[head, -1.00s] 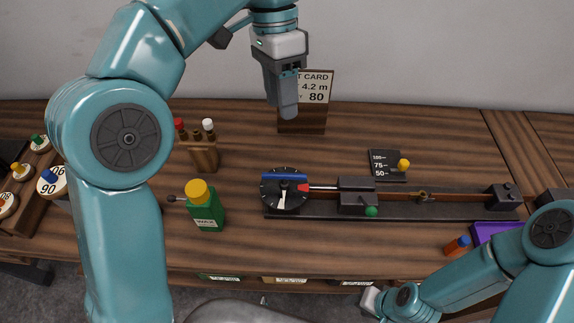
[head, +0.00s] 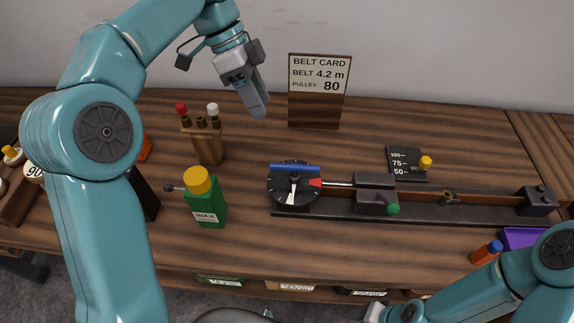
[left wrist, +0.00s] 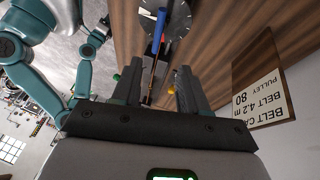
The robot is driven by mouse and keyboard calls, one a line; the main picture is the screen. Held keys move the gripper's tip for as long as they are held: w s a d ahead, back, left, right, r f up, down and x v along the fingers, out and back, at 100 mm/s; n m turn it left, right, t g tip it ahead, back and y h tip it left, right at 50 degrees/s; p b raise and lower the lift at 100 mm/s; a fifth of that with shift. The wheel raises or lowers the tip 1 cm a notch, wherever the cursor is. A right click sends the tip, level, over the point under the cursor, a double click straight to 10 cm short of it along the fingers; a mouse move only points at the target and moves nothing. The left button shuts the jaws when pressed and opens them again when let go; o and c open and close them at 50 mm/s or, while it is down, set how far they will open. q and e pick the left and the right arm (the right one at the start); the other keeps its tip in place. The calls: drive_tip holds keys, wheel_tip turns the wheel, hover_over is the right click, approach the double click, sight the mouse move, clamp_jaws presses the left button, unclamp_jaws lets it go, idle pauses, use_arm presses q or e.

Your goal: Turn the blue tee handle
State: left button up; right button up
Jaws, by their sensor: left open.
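The blue tee handle (head: 294,168) is a blue bar lying across the far side of a round black dial (head: 280,194), which has a white pointer. The handle also shows in the left wrist view (left wrist: 160,28), beyond my fingers. My left gripper (head: 255,103) is open and empty, raised above the back of the bench, up and left of the handle and apart from it. Its two spread fingers show in the left wrist view (left wrist: 158,90). My right arm is at the lower right, and its fingers are out of view.
A belt card (head: 318,100) stands behind the dial. A wooden holder (head: 208,145) with capped tools and a green wax bottle (head: 208,205) stand left of it. A black rail (head: 450,216) runs right, with a slider scale (head: 405,165) behind it. The bench front is mostly clear.

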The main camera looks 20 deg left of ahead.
sight(291, 165)
use_arm(q)
drive_tip(key=x, duration=1.5)
drive_tip(key=shift+d+f, duration=0.15)
drive_tip(key=shift+s+d, duration=0.1)
drive_tip(key=shift+s, duration=0.1)
drive_tip(key=shift+w, duration=0.15)
drive_tip(key=c, duration=0.7)
clamp_jaws()
